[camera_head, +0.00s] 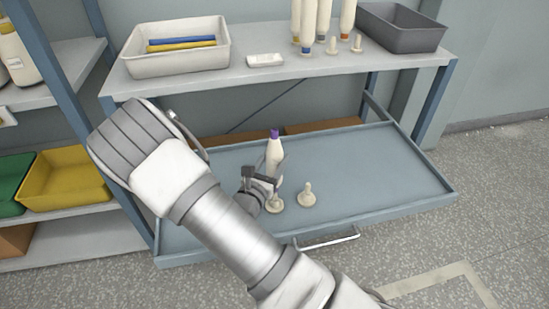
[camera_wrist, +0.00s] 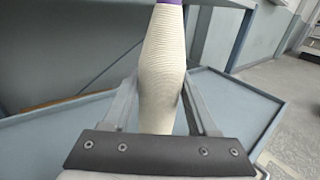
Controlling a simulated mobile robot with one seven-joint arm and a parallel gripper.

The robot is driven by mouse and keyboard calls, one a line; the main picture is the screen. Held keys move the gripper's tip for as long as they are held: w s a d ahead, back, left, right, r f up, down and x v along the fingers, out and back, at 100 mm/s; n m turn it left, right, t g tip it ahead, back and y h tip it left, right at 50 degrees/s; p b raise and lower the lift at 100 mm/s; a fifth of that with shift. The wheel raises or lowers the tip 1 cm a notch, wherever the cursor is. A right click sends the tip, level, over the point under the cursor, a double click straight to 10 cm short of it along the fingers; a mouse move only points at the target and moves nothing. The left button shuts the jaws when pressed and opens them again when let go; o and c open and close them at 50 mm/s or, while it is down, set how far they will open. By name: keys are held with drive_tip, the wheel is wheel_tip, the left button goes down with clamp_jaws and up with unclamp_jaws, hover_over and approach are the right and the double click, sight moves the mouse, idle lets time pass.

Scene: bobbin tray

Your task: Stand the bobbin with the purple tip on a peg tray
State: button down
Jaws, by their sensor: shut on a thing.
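The bobbin with the purple tip (camera_head: 273,152) is upright, cream-coloured, with its purple end at the top. My gripper (camera_head: 264,180) is shut on it. In the wrist view the bobbin (camera_wrist: 163,75) stands between the two fingers of my gripper (camera_wrist: 162,108), its lower end hidden behind the gripper's dark plate. In the head view a cream peg (camera_head: 274,203) shows just below the bobbin; I cannot tell whether the bobbin touches it. A second bare peg (camera_head: 307,195) on a round base stands to the right on the blue tray (camera_head: 390,180).
Yellow (camera_head: 65,180) and green bins stand at left. The right part of the blue tray is clear.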

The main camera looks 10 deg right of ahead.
drive_tip(key=shift+f+b, duration=1.55)
drive_tip(key=shift+f, duration=0.9)
drive_tip(key=shift+c, duration=0.5)
unclamp_jaws()
drive_tip(key=p+v, duration=0.3)
drive_tip(key=v, duration=1.4)
drive_tip(key=shift+a+p, duration=0.15)
drive_tip(key=shift+p, duration=0.2)
drive_tip(key=shift+s, duration=0.1)
